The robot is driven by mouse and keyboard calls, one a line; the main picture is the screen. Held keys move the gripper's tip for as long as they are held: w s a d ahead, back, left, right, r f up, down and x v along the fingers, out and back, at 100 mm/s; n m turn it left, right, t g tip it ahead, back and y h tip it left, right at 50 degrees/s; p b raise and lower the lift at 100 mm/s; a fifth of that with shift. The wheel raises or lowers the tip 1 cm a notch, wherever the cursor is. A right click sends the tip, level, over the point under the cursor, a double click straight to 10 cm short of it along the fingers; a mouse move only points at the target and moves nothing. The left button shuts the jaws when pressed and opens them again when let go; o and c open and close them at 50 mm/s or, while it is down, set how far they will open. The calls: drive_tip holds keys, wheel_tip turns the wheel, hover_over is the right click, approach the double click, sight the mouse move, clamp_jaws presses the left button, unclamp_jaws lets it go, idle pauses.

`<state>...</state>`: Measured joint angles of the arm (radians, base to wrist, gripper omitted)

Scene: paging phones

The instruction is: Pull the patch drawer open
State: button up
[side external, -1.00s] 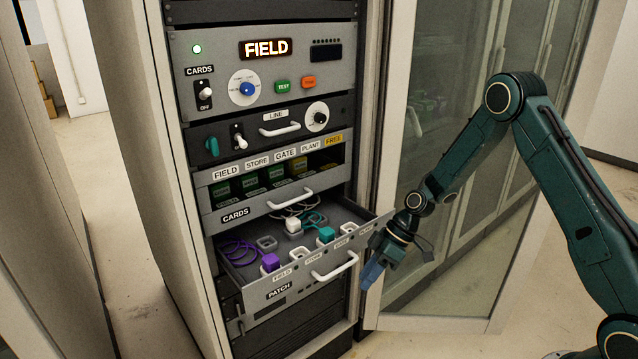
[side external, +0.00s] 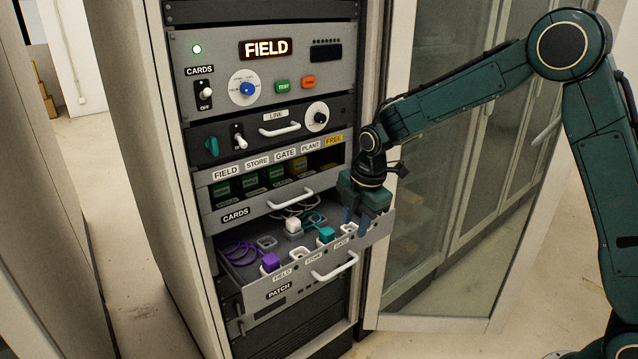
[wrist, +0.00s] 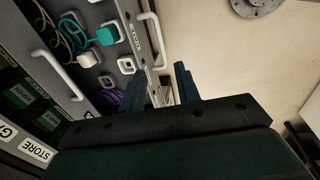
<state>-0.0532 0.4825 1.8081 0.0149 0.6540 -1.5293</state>
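The patch drawer (side external: 262,303) is pulled out from the rack, low down, with its sockets and plugs exposed. Its white handle (side external: 336,267) is on the drawer front; it also shows in the wrist view (wrist: 154,40). A purple plug (side external: 270,262), a white plug (side external: 292,225) and a teal plug (side external: 326,235) are in the drawer. My gripper (side external: 356,217) points down over the drawer's right end, behind the handle in the side view, and hides part of the drawer there. Its two fingers (wrist: 170,86) are apart with nothing held between them. The handle is not between the fingers.
The CARDS drawer handle (side external: 290,203) sticks out just above the patch drawer. The LINE handle (side external: 279,129) is higher up. The rack's open glass door (side external: 440,215) stands to the right, behind my arm. Floor in front of the drawer looks clear.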

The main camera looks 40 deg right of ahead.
sight(343, 266)
drive_tip(key=w+f, duration=0.1)
drive_tip(key=f, duration=0.8)
drive_tip(key=w+f, duration=0.1)
drive_tip(key=f, duration=0.3)
drive_tip(key=shift+w+f, duration=0.2)
drive_tip(key=shift+w, duration=0.15)
clamp_jaws()
